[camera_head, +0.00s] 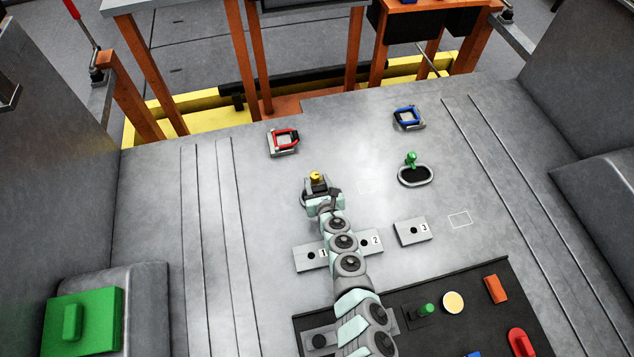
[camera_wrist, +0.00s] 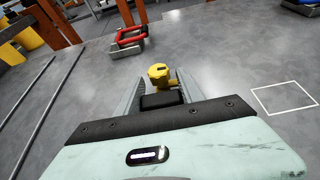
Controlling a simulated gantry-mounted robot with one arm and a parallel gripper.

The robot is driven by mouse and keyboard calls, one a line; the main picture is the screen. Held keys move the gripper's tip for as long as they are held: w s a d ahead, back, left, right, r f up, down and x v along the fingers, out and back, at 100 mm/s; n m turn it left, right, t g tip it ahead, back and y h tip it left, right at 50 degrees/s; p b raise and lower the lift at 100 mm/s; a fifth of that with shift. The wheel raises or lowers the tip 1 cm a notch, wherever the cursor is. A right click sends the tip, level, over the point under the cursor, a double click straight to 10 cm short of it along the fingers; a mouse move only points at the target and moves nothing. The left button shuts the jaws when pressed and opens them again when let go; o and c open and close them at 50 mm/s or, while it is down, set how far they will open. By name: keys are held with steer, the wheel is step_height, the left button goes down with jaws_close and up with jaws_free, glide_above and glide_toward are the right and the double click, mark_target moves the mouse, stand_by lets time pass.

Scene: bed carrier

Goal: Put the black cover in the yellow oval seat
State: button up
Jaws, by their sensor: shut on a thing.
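My gripper (camera_head: 318,192) is on the grey floor left of centre. In the wrist view the gripper's fingers (camera_wrist: 158,92) are closed around a black piece (camera_wrist: 162,101), which I take for the black cover. A yellow knob (camera_head: 316,176) stands just beyond the fingertips, and it also shows in the wrist view (camera_wrist: 158,74). It marks what looks like the yellow seat. Part of a grey rim (camera_head: 303,198) shows left of the gripper. The fingers hide most of the seat, so I cannot tell whether the cover is seated in it.
To the right is a grey oval (camera_head: 430,181) with a black inside and a green knob (camera_head: 411,158). Red (camera_head: 284,138) and blue (camera_head: 407,115) frames stand behind. Floor between is clear.

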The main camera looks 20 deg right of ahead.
steer(key=shift+f+b, duration=0.35)
steer(key=shift+b, duration=0.3)
stand_by(1.5)
steer(key=shift+r, duration=0.25)
stand_by(0.4)
stand_by(0.9)
steer(key=shift+f+b, duration=0.3)
steer(key=shift+r+p, duration=0.3)
steer(key=shift+r, duration=0.05)
steer(key=shift+r+p, duration=2.25)
steer(key=shift+r, duration=0.25)
